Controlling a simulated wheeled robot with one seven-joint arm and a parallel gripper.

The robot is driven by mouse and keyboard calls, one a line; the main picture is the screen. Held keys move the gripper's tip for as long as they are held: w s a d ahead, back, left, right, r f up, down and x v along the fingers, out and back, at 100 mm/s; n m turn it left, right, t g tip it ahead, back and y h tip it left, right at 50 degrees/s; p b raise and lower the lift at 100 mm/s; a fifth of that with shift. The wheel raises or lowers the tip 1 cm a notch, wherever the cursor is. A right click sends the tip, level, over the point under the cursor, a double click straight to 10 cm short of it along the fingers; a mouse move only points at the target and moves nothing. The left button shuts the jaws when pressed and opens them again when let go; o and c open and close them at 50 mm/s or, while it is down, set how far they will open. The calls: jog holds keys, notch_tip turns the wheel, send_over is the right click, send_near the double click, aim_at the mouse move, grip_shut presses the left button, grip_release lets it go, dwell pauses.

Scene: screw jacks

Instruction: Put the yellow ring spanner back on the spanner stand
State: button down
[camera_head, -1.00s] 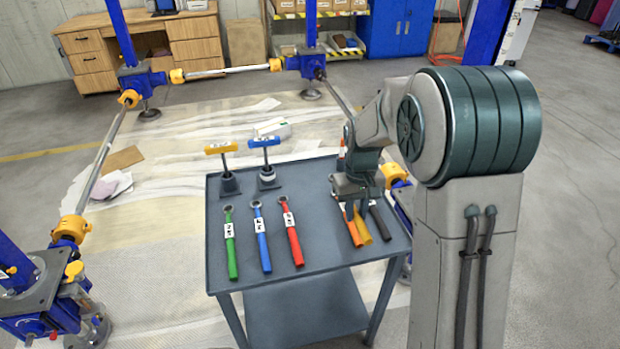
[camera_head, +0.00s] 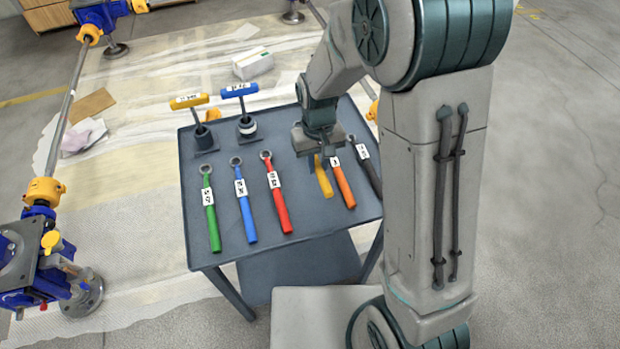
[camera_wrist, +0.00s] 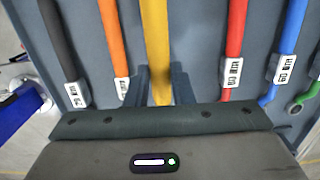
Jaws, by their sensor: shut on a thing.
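The yellow ring spanner (camera_head: 324,180) is between the red and orange spanners, with its handle towards the front of the grey-blue stand (camera_head: 290,232). My gripper (camera_head: 321,161) is shut on it from above. In the wrist view, the yellow handle (camera_wrist: 157,40) runs down between my two fingers (camera_wrist: 160,87). It looks wider than its neighbours there, so it seems a little above the top; the exact gap cannot be told. Its ring end is hidden by my gripper.
Green (camera_head: 211,215), blue (camera_head: 243,205) and red (camera_head: 276,197) spanners lie to the left. Orange (camera_head: 343,182) and black (camera_head: 366,165) ones lie close on the right. Yellow (camera_head: 190,101) and blue (camera_head: 240,90) T-handled tools stand at the back left.

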jog(key=shift+s+a+f, duration=0.85)
jog(key=shift+s, duration=0.15)
jog(key=shift+f, duration=2)
jog(key=c, duration=1.3)
grip_release()
jog(key=shift+f, duration=0.1)
jog(key=shift+o, duration=0.2)
notch_tip(320, 180, up, 11)
jog(key=s+d+r+m+t, duration=0.3)
jog(key=s+d+r, duration=0.8)
jog(key=s+d, duration=0.2)
jog(key=shift+d+p, duration=0.25)
jog(key=shift+p, duration=0.1)
